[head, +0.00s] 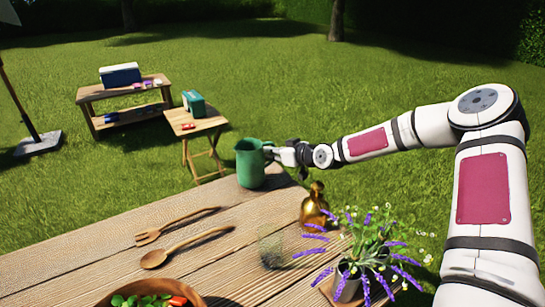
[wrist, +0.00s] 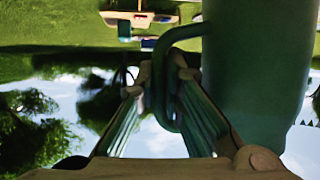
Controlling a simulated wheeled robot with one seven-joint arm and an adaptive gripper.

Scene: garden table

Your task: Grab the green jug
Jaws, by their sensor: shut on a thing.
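The green jug (head: 250,163) is upright at the far right corner of the wooden table (head: 195,255). I cannot tell whether its base touches the boards. My gripper (head: 275,154) reaches it from the right and is shut on its handle. In the wrist view the jug body (wrist: 255,75) fills the right side, upside down, and its handle (wrist: 165,75) runs between the two fingers of my gripper (wrist: 162,85).
A wooden fork (head: 175,227), a spoon (head: 185,247) and a salad bowl (head: 195,297) lie left and front. Small side tables stand behind on grass.

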